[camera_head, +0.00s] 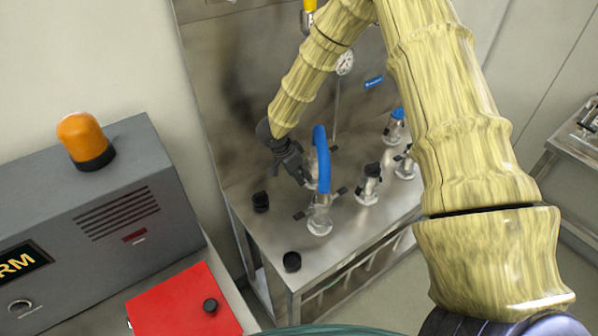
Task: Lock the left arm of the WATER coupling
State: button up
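A metal coupling (320,222) with a blue hose (321,150) on it stands upright on the steel bench. I take it for the WATER coupling; no label on it is readable. A dark lever arm (299,215) sticks out at its left, and another dark arm (341,191) sticks out at its right. My gripper (302,179) is dark and points down just left of the hose, above the left arm. It appears apart from that arm, though contact with the hose or coupling cannot be told. Its fingers are too small and dark to read.
Other fittings (369,184) stand to the right on the bench (335,245), one with a blue top (395,125). Black knobs (292,262) sit at the front left. A gauge (345,62) is behind. A grey alarm box (115,205) and red panel (180,305) stand at left.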

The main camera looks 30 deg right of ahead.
grip_shut()
jog(key=shift+f+h, duration=0.2)
jog(key=shift+h, duration=0.4)
jog(key=shift+d, duration=0.15)
grip_release()
jog(key=shift+d, duration=0.1)
jog(key=shift+a+r, duration=0.2)
jog(key=shift+a, duration=0.05)
jog(key=v, duration=1.1)
jog(key=shift+a+r, duration=0.15)
